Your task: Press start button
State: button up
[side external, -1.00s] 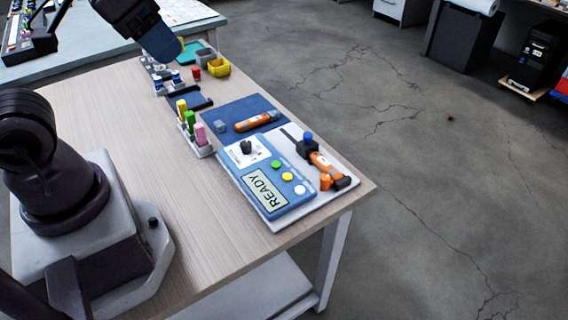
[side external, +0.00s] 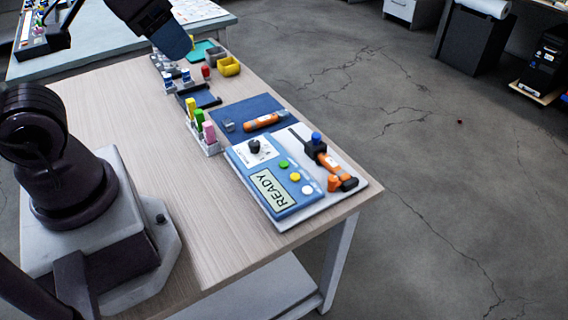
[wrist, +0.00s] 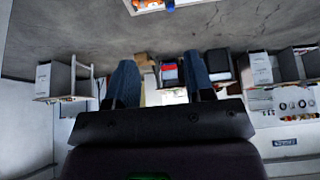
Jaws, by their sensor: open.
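A blue control box (side external: 272,187) lies on a light board at the near right part of the wooden table. It has a READY display (side external: 272,189), a black knob (side external: 254,146), and a row of green (side external: 284,164), yellow (side external: 295,177) and white (side external: 307,190) buttons. No start label is readable. My gripper (side external: 177,44) is high at the top left, well away from the box, with its blue fingers partly cut from clear view. In the wrist view, my gripper (wrist: 160,64) has two blue fingers spread apart with nothing between them. The box does not show there.
An orange-handled tool (side external: 328,160) lies beside the box on the board. A blue mat (side external: 237,112) with an orange tool (side external: 262,121) is behind it. A rack (side external: 203,138) holds coloured markers. Small yellow (side external: 229,67) and teal trays stand farther back.

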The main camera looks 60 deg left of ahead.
grip_shut()
dwell(1.5)
